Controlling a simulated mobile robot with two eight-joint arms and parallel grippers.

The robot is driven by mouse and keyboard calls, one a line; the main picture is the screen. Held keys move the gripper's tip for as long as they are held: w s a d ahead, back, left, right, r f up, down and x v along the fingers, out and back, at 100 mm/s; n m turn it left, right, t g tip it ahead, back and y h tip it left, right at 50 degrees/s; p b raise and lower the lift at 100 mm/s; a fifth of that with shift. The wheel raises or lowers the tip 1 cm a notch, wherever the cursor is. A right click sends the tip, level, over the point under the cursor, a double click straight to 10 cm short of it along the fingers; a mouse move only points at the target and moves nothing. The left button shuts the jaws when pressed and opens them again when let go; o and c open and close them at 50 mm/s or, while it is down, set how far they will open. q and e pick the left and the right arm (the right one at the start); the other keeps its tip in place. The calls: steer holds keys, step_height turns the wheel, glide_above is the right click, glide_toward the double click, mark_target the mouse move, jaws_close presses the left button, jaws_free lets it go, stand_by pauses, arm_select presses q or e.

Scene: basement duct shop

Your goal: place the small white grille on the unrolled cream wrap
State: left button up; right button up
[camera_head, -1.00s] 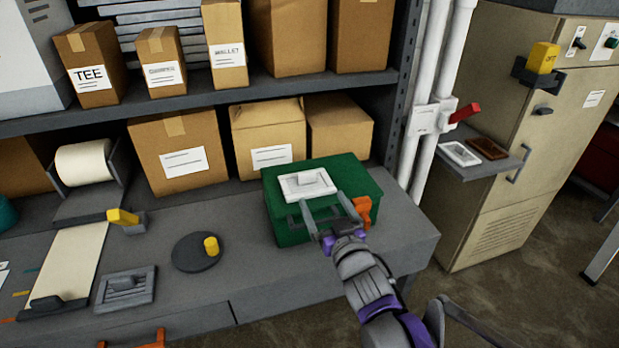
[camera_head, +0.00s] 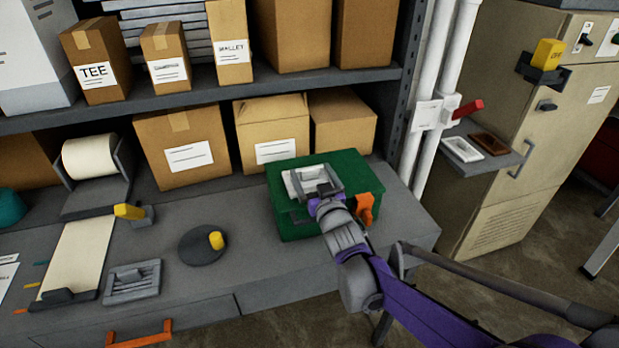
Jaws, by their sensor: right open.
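A white grille (camera_head: 296,183) with a raised middle lies flat on the lid of the green box (camera_head: 350,170) on the workbench. My right gripper (camera_head: 312,180) is open just over this grille, its fingers at either side and hiding part of it; I cannot tell if they touch it. Another white, frame-like piece (camera_head: 461,149) lies on the small side shelf at right. The unrolled cream wrap (camera_head: 80,255) runs down the bench at left from its roll (camera_head: 90,157), its near end under a dark bar. My left gripper is not in view.
Between the wrap and the green box lie a grey grille (camera_head: 132,283), a yellow-handled block (camera_head: 130,212) and a dark disc with a yellow knob (camera_head: 203,245). Cardboard boxes (camera_head: 182,148) line the back. A brown piece (camera_head: 489,144) shares the side shelf.

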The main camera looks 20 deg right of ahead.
steer(key=c, duration=1.5)
jaws_close()
steer(key=shift+r, duration=0.15)
